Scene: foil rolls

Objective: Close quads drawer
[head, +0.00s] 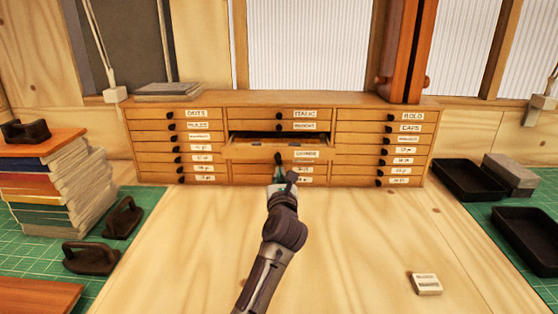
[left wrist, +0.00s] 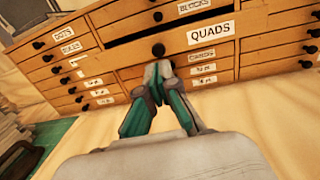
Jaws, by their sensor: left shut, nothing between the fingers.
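The quads drawer (head: 245,152) is in the middle column of the wooden cabinet and is pulled partly out, with a dark opening above its front. In the left wrist view its front (left wrist: 178,42) shows the QUADS label and a round dark knob. My left gripper (head: 280,174) is in front of this drawer, in the middle of the cabinet. In the left wrist view the left gripper (left wrist: 157,72) has its teal-padded fingertips together, empty, just below the knob in the picture. I cannot tell if they touch the drawer. My right gripper is not in view.
The other cabinet drawers look shut. A stack of books (head: 55,185) and dark handled blocks (head: 92,257) are at the left. Black trays (head: 468,180) and grey slabs (head: 508,172) are at the right. A small pale block (head: 426,284) lies front right. The tabletop before the cabinet is mostly clear.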

